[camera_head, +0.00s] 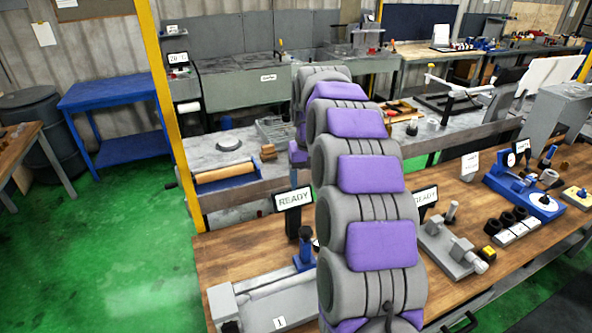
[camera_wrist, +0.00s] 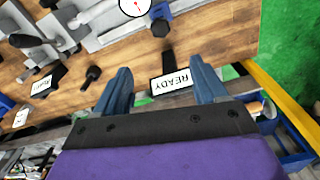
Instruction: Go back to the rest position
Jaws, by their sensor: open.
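My gripper (camera_wrist: 162,72) shows in the wrist view as two blue fingers standing wide apart. Nothing is held between them. A white READY sign (camera_wrist: 171,81) appears upside down in the gap between the fingers, beyond the tips; I cannot tell how far away it is. In the head view my grey and purple arm stretches from the bottom middle up and away over the workbench (camera_head: 240,250).
A READY sign (camera_head: 293,199) stands left of my arm, and another (camera_head: 425,196) stands right of it. A blue gauge device (camera_head: 525,190) sits farther right. A yellow post (camera_head: 165,95) rises at left. A blue table (camera_head: 110,92) stands behind open green floor (camera_head: 95,235).

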